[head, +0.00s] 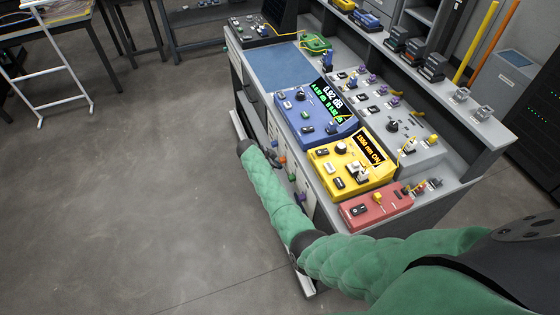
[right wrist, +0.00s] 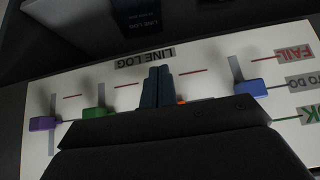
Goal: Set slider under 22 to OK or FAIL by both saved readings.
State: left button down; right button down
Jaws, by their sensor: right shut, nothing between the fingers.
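The LINE LOG panel (right wrist: 200,60) fills the right wrist view upside down. Its rows read FAIL (right wrist: 292,54), TO DO (right wrist: 302,81) and OK (right wrist: 290,113). The purple slider (right wrist: 45,123), green slider (right wrist: 95,113) and blue slider (right wrist: 252,88) each appear level with TO DO. A bit of an orange slider (right wrist: 181,99) shows behind my right gripper (right wrist: 158,86). The gripper is shut and empty, its fingers pointing at the panel between the green and blue sliders. I cannot tell whether they touch. No 22 is readable. My left gripper is out of view.
On the bench (head: 465,172) stand a blue meter (head: 310,128) with a lit dB display, a yellow unit (head: 325,178) reading 1550 nm ON, and a red box (head: 385,212). The same panel faces left on the bench's side. Open floor (head: 140,200) lies left.

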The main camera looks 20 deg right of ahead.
aim_at(280, 161)
jog(key=shift+r+p, duration=1.3)
jog(key=shift+r, duration=0.65)
jog(key=shift+f, duration=0.2)
jog(key=shift+f+b, duration=0.5)
jog(key=shift+b, duration=0.2)
jog(key=shift+a, duration=0.1)
jog(key=a+b, duration=0.1)
jog(key=a, duration=0.5)
jog(key=shift+a+b, duration=0.35)
jog(key=shift+a, duration=0.05)
jog(key=shift+s, duration=0.1)
